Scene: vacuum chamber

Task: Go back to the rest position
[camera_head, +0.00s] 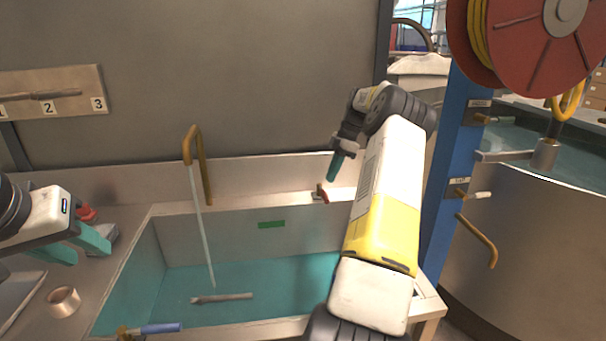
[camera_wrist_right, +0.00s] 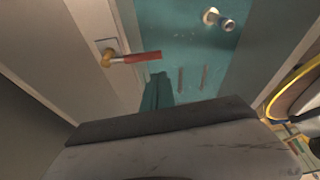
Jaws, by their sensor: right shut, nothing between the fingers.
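My right arm reaches up over the right side of the basin. Its gripper (camera_head: 335,167) has its teal fingers together and empty, pointing down above the red-handled tap valve (camera_head: 322,193). In the right wrist view the closed fingers (camera_wrist_right: 157,92) show just below the red handle (camera_wrist_right: 140,57), apart from it as far as I can tell. My left gripper (camera_head: 76,248) is at the left edge, its two teal fingers spread apart and nothing visible between them, over the counter left of the basin.
A brass spout (camera_head: 193,145) pours a stream into the teal basin (camera_head: 290,285), where a metal tool (camera_head: 222,297) lies. A blue post (camera_head: 452,180) with valves and a red hose reel (camera_head: 530,40) stand right of my right arm.

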